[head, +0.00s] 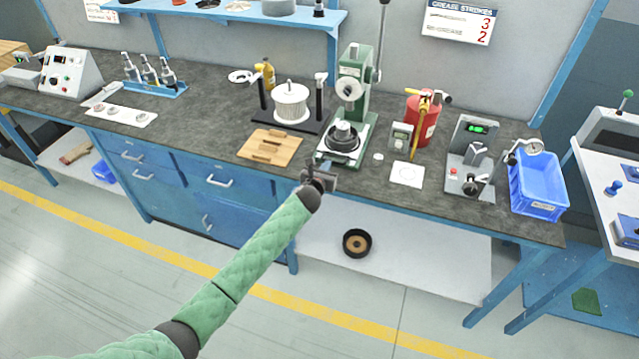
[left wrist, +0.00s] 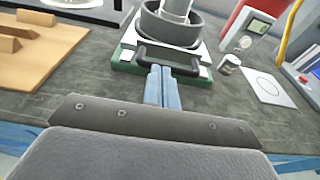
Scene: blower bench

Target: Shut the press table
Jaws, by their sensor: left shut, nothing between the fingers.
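The green press (head: 352,85) stands at the back of the bench. Its press table (head: 326,154), a pale plate with a green edge, sits low at its front and carries a dark round cup (head: 343,137). The table also shows in the left wrist view (left wrist: 125,57), with a black bar handle (left wrist: 190,70) on its front. My left gripper (head: 312,168) is at the front of the table. Its blue fingers (left wrist: 162,72) are shut and empty, with their tips at the handle's middle; I cannot tell whether they touch. My right gripper is out of view.
A wooden board (head: 270,148) lies left of the press, with a spool stand (head: 292,105) behind it. A small grey meter (head: 400,136), a white card (head: 407,174) and a red cylinder (head: 424,120) are to the right. The bench's front edge lies beneath my gripper.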

